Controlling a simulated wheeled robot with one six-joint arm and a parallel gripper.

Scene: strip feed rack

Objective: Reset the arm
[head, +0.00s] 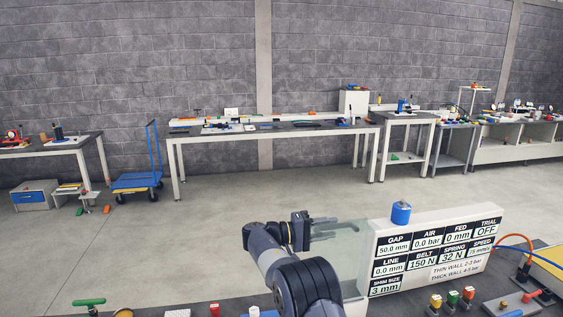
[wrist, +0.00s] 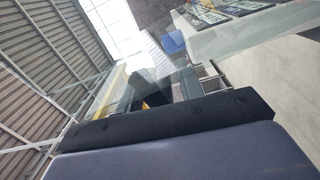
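My arm rises from the bottom middle of the head view. My gripper (head: 330,228) points right, held in the air to the left of the white display panel (head: 381,246). Its two thin fingers show a gap between them, with nothing seen held there. A clear pane lies behind and below the fingers. The wrist view is tilted and mostly filled by a dark bar and a grey-blue surface close to the camera; the fingertips cannot be made out there.
A blue cylinder (head: 401,212) sits on top of the display panel. Long workbenches (head: 270,134) and a blue trolley (head: 137,181) are by the far wall. Open floor (head: 220,205) lies between.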

